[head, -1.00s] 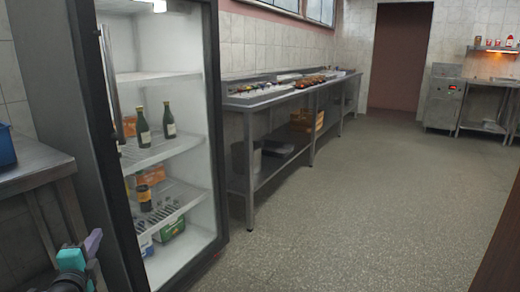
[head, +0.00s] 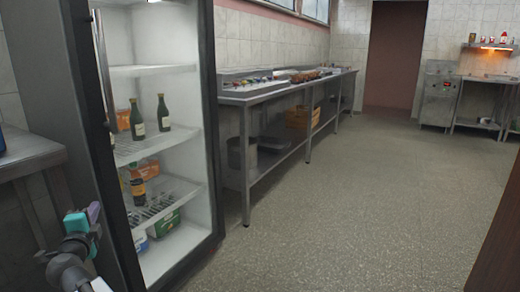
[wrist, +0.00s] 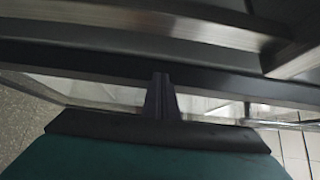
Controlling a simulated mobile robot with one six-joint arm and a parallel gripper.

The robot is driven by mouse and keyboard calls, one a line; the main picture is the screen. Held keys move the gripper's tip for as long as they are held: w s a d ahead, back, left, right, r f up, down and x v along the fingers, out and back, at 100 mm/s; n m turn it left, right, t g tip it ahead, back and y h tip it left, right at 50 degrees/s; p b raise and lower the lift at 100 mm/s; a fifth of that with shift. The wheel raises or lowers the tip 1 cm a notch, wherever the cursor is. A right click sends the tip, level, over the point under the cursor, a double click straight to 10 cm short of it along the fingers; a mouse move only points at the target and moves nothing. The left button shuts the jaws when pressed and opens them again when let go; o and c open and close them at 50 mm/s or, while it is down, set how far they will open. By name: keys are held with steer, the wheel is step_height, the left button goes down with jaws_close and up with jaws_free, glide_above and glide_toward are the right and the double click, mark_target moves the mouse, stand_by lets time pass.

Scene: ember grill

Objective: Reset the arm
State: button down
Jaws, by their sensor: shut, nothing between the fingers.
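My gripper (wrist: 160,88) shows in the wrist view as two dark fingers pressed together, with nothing between them. They point at dark and metallic bars close in front; I cannot tell whether they touch. In the head view, part of my arm (head: 78,240), with grey, teal and purple pieces, is at the lower left, in front of the fridge's dark frame. The fingertips cannot be made out there.
A glass-fronted fridge (head: 205,215) with bottles and boxes stands close on the left. A steel counter (head: 30,152) is at the left edge. A long steel table (head: 262,97) runs along the wall. The floor (head: 360,215) at centre right is clear.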

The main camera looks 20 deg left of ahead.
mark_target(100, 193)
steer(key=shift+y, duration=0.3)
steer(key=b+x, duration=0.2)
steer(key=x, duration=0.3)
steer(key=shift+s+f, duration=0.1)
steer(key=shift+f, duration=0.05)
steer(key=shift+w+a+n, duration=0.3)
steer(key=shift+w+a, duration=0.05)
steer(key=shift+w, duration=0.1)
steer(key=shift+w, duration=0.1)
steer(key=shift+r, duration=0.25)
